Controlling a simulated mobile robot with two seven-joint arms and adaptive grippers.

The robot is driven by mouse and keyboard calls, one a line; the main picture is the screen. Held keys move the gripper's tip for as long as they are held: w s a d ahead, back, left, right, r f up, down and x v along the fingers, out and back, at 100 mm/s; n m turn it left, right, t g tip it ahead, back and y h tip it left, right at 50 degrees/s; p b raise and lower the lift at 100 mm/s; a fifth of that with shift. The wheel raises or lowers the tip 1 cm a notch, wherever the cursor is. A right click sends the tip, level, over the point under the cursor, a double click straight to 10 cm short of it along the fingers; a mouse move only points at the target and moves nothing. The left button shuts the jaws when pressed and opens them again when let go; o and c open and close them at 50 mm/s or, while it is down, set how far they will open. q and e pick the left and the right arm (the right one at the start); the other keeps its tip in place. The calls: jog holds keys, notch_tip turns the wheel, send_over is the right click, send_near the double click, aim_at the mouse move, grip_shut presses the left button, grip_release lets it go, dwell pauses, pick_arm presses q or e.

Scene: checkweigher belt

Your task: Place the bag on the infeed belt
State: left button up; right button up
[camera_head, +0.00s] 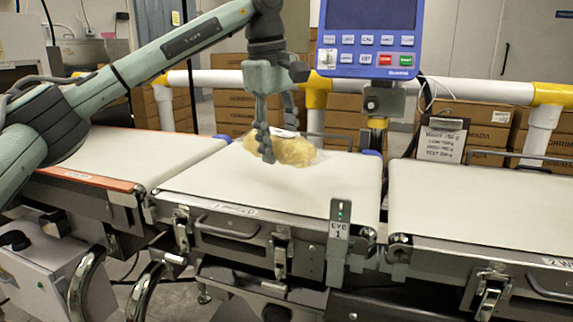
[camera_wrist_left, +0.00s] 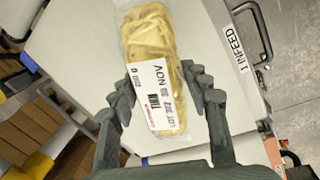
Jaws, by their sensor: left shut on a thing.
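The bag (camera_head: 292,152) is a clear pack of yellow, chip-like pieces with a white printed label. My left gripper (camera_head: 277,142) points down and is shut on it, over the back part of the infeed belt (camera_head: 225,180). I cannot tell whether the bag's underside touches the belt. In the left wrist view the bag (camera_wrist_left: 150,45) lies lengthwise between the fingers of my left gripper (camera_wrist_left: 162,80). Its label shows a date and lot print. The infeed belt (camera_wrist_left: 85,35) is pale, with a "1 INFEED" tag on its edge. My right gripper is not in view.
A second belt marked 2 (camera_head: 480,205) stands at the right, and an orange-edged belt (camera_head: 130,150) at the left. A blue control panel (camera_head: 370,40) and a small "EYE 1" post (camera_head: 339,228) stand by the infeed belt. Its front is clear.

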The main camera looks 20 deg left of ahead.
aim_at(280, 132)
pick_arm(q)
jog(key=w+f, duration=0.1)
jog(key=w, duration=0.1)
jog(key=shift+w+d+f, duration=0.35)
jog(key=shift+f, duration=1.95)
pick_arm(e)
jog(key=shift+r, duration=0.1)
pick_arm(q)
jog(key=shift+f, duration=0.1)
jog(key=o, duration=1.4)
jog(key=shift+r, duration=0.25)
jog(key=r, duration=0.3)
jog(key=s+r, duration=0.1)
jog(key=r, duration=0.6)
jog(key=shift+s+a+r+p, duration=0.2)
jog(key=shift+s+a+p, duration=0.15)
jog(key=shift+p, duration=0.05)
jog(key=shift+s+r, duration=0.1)
jog(key=shift+r, duration=0.45)
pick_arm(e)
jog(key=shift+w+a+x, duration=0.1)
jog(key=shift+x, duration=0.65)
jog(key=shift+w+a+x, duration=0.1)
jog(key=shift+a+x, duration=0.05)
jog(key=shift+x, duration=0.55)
